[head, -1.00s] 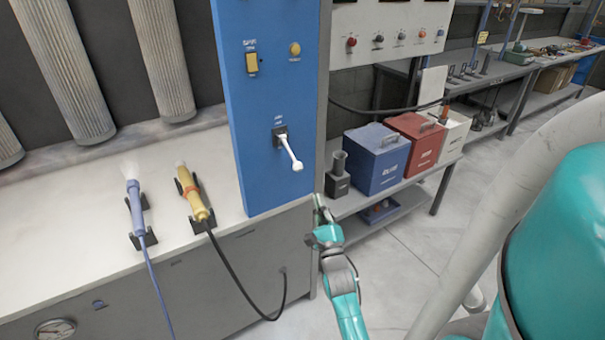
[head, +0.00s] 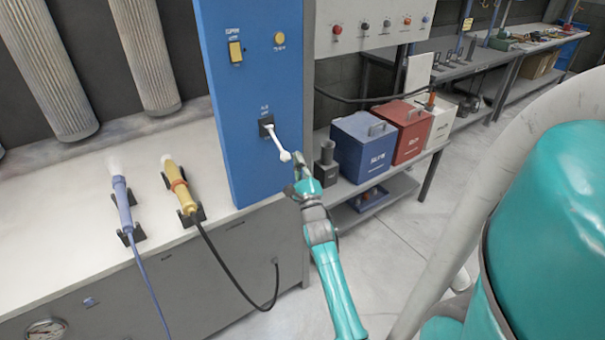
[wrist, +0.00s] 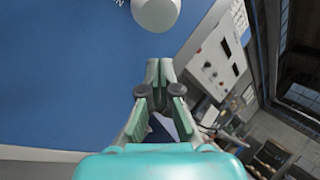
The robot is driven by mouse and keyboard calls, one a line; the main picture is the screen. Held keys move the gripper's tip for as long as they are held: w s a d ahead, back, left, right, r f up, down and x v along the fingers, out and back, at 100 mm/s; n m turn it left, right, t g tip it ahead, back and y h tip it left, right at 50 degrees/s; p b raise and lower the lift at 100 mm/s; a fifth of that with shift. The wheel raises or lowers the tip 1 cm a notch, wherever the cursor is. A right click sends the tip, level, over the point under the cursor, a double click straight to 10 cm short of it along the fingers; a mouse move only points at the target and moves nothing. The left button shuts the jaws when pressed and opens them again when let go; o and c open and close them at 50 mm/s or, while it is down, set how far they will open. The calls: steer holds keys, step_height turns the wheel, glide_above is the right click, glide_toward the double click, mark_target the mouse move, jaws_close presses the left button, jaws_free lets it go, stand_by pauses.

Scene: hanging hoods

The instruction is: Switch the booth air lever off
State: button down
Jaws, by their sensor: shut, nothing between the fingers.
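The booth air lever (head: 276,141) is a white handle with a rounded end on a black mount, on the blue panel (head: 240,165). It sticks out from the panel and slants down to the right. My gripper (head: 298,162) is shut and empty, close by the lever's rounded end in the head view; whether they touch cannot be told there. In the wrist view the lever's white end (wrist: 156,14) is at the top edge, beyond the shut fingertips (wrist: 160,66), with a gap in the picture between them.
A yellow switch (head: 235,51) and a yellow button (head: 279,38) sit higher on the panel. A blue tool (head: 123,192) and a yellow tool (head: 181,188) rest on the bench at left. Blue (head: 362,155) and red (head: 405,138) boxes stand on a shelf at right.

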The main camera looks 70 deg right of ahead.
mark_target(278, 144)
steer(key=shift+w+a+r, duration=0.1)
steer(key=shift+a+r, duration=0.25)
steer(key=shift+a, duration=0.5)
steer(key=shift+a+r, duration=0.35)
steer(key=shift+a, duration=0.5)
steer(key=shift+r, duration=0.2)
